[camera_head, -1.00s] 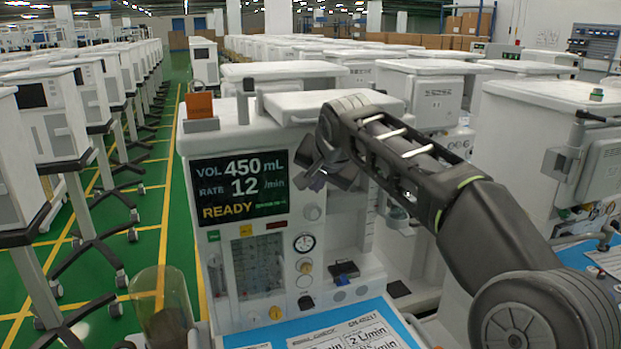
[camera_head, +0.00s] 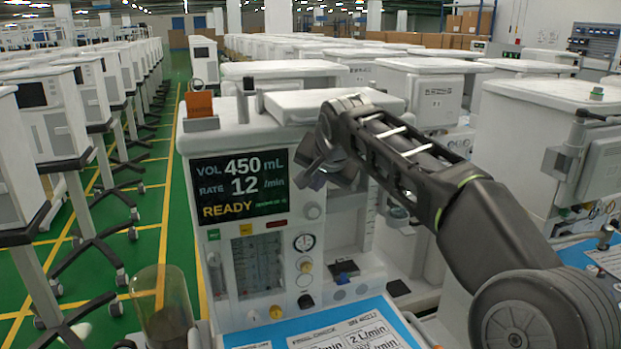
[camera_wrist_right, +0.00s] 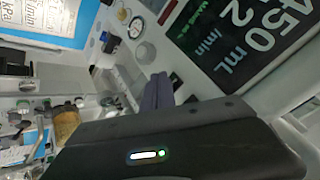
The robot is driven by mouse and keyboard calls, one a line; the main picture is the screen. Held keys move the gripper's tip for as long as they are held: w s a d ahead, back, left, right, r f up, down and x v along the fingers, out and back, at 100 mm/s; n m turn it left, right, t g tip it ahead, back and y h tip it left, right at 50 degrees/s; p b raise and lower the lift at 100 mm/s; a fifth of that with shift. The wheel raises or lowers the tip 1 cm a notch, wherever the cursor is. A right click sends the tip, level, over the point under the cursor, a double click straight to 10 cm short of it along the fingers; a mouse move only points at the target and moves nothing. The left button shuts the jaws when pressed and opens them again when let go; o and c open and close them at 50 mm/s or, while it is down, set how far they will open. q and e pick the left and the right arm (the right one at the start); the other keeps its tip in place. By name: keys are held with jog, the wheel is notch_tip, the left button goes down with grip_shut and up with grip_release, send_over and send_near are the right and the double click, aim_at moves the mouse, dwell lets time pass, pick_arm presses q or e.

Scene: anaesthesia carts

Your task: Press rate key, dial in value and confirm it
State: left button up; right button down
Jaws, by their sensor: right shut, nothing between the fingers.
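The anaesthesia cart's dark display (camera_head: 240,187) reads VOL 450 mL, RATE 12 /min and READY. A pale round knob (camera_head: 312,212) sits right of the display's lower corner; it also shows in the right wrist view (camera_wrist_right: 145,53). My right gripper (camera_head: 308,178) is at the display's right edge, above the knob. Its fingers are shut and empty, and they hide part of the panel there. In the right wrist view the shut fingers (camera_wrist_right: 158,90) point at the panel between knob and display (camera_wrist_right: 240,35). I cannot make out a rate key. My left gripper is out of view.
Below the knob are a round gauge (camera_head: 304,242) and a flowmeter block (camera_head: 257,265). A blue-edged sheet (camera_head: 340,330) lies in front. A clear cylinder (camera_head: 163,305) stands at the lower left. Other carts stand close on the right and behind.

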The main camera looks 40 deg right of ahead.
jog(key=shift+w, duration=0.1)
dwell(0.7)
jog(key=shift+w+d, duration=0.15)
jog(key=shift+w, duration=0.15)
jog(key=shift+w+d+p, duration=0.1)
jog(key=shift+w+p, duration=0.35)
jog(key=shift+p, duration=0.15)
dwell(0.6)
jog(key=shift+s, duration=0.1)
jog(key=shift+s+a+b, duration=0.25)
jog(key=shift+s+b, duration=0.45)
jog(key=shift+s, duration=0.1)
jog(key=shift+s+a+b, duration=0.25)
jog(key=shift+s+b, duration=0.25)
jog(key=shift+s, duration=0.3)
jog(key=shift+s+a+b, duration=0.25)
jog(key=shift+s+b, duration=0.2)
jog(key=shift+s, duration=0.3)
jog(key=shift+s+a+b, duration=0.25)
jog(key=shift+s+b, duration=0.25)
jog(key=shift+s, duration=0.3)
